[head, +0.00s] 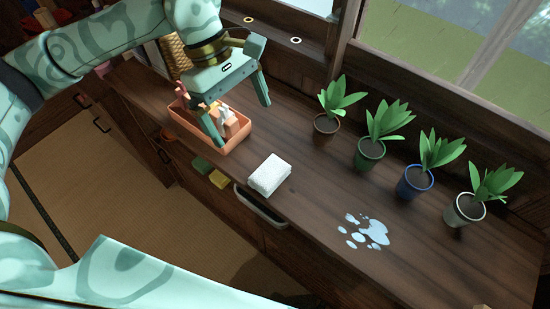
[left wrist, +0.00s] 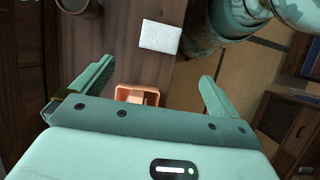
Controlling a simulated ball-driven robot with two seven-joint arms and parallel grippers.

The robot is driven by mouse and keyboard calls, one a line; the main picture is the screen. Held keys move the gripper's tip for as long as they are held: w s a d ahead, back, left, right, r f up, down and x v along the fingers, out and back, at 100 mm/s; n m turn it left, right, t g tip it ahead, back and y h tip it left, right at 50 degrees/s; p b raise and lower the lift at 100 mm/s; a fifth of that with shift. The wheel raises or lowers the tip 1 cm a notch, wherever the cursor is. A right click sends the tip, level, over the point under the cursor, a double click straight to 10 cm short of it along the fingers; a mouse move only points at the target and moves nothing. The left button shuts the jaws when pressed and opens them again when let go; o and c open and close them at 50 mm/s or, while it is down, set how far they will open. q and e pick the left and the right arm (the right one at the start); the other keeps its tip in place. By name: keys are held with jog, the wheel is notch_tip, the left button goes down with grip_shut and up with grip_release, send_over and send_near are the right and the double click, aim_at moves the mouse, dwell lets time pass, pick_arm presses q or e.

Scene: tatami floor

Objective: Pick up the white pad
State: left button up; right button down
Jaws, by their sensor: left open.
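The white pad (head: 269,175) is a small thick folded block lying flat on the dark wooden counter. It also shows in the left wrist view (left wrist: 160,36), beyond the fingertips and apart from them. My left gripper (head: 240,122) is open and empty, above the orange bin, to the upper left of the pad in the head view. In the left wrist view its two fingers (left wrist: 158,82) are spread wide. My right gripper is not in view.
An orange bin (head: 241,140) holding several items stands left of the pad. Several potted plants (head: 370,153) line the back. A pale puddle (head: 375,232) lies right of the pad.

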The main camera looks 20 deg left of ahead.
pick_arm(q)
jog(key=b, duration=0.1)
send_near(270, 171)
jog(key=x, duration=0.3)
jog(key=b+x, duration=0.1)
jog(key=shift+w+a+f, duration=0.1)
jog(key=shift+a+f, duration=0.25)
jog(key=shift+d+f, duration=0.1)
jog(key=shift+f, duration=0.1)
jog(key=shift+d+f+b, duration=0.2)
jog(key=shift+f+b, duration=0.1)
jog(key=shift+f, duration=0.05)
jog(key=x, duration=0.2)
jog(key=b+x, duration=0.1)
jog(key=x, duration=0.1)
jog(key=shift+d+f+b, duration=0.1)
jog(key=shift+d+b, duration=0.2)
jog(key=shift+d, duration=0.1)
jog(key=shift+s, duration=0.25)
jog(key=shift+c, duration=0.7)
jog(key=c, duration=0.8)
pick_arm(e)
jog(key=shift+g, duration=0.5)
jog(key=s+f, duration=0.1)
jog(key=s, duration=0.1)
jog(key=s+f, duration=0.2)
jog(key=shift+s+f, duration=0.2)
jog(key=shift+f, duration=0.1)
